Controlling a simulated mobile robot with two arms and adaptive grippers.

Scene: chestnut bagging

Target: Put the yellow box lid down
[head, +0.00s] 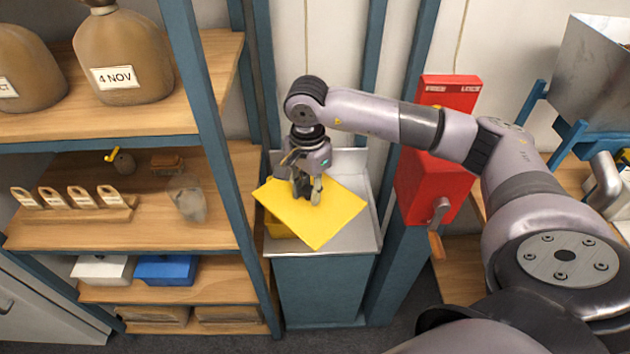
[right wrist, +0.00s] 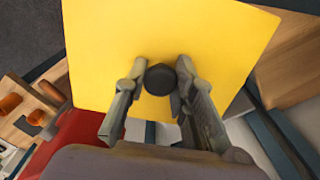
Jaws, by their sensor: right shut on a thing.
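The yellow box lid (head: 335,212) is a flat yellow panel above a metal-topped stand between the shelf and the red machine. In the right wrist view the lid (right wrist: 210,40) fills the upper middle, with a dark round knob (right wrist: 160,79) on it. My right gripper (head: 308,198) is above the lid, its fingers (right wrist: 161,85) shut around the knob. The yellow box (head: 277,228) shows only in part under the lid's left side; the rest is hidden. I cannot tell whether lid and box touch. My left gripper is not in view.
The metal top (head: 355,240) has bare room in front and right of the lid. A blue shelf post (head: 205,120) stands close on the left. A red machine with a crank (head: 440,205) stands on the right. Shelves hold sacks, a blue bin (head: 165,270) and a white bin (head: 100,269).

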